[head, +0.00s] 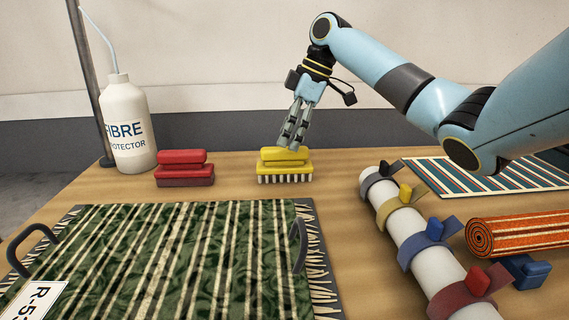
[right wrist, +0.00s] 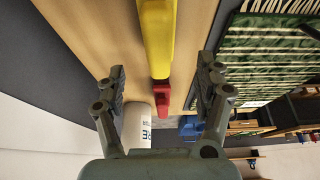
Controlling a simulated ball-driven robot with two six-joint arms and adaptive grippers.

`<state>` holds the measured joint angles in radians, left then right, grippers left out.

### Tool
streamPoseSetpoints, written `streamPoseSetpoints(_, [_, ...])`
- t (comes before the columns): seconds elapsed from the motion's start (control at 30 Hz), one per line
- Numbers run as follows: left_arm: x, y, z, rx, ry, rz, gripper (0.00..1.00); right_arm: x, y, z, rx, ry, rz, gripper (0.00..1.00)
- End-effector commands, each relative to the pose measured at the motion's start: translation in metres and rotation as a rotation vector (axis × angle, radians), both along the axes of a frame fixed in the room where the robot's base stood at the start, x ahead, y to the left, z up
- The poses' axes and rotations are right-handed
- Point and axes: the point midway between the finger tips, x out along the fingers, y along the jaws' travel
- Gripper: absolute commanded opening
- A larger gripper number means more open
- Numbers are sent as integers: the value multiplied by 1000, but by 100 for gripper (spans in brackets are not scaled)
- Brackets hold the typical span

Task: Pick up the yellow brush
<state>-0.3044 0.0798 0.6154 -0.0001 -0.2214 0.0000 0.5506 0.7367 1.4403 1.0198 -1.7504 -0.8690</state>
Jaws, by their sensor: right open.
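The yellow brush (head: 285,168) stands on the wooden table with its pale bristles down and its handle on top. My right gripper (head: 292,142) points down at the brush handle from above and slightly covers its top in the head view. In the right wrist view the gripper's two fingers (right wrist: 162,72) are spread apart, with nothing held between them. The yellow brush (right wrist: 157,38) runs down from the top of that view, between the lines of the fingers. I cannot tell whether the fingers touch it. My left gripper is not in view.
A red brush (head: 185,170) stands left of the yellow one, and a white bottle (head: 127,125) stands behind it. A green striped rug (head: 180,255) on a dark tray lies in front. A white tube with coloured straps (head: 408,235) and an orange rolled rug (head: 520,235) lie at right.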

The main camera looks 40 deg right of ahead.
Motion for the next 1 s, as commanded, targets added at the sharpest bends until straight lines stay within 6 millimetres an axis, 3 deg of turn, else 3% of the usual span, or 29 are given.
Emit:
streamPoseSetpoints(0.1, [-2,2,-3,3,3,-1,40,5,7,-20,3,2,0,70])
streamPoseSetpoints(0.27, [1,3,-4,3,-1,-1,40,8,9,-32,0,0,0,70])
streamPoseSetpoints(0.53, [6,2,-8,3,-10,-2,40,14,16,-71,2,1,0,70])
streamPoseSetpoints(0.8, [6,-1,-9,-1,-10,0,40,16,18,-77,-2,0,1,70])
streamPoseSetpoints(1.0, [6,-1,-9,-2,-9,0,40,16,18,-76,-2,0,1,45])
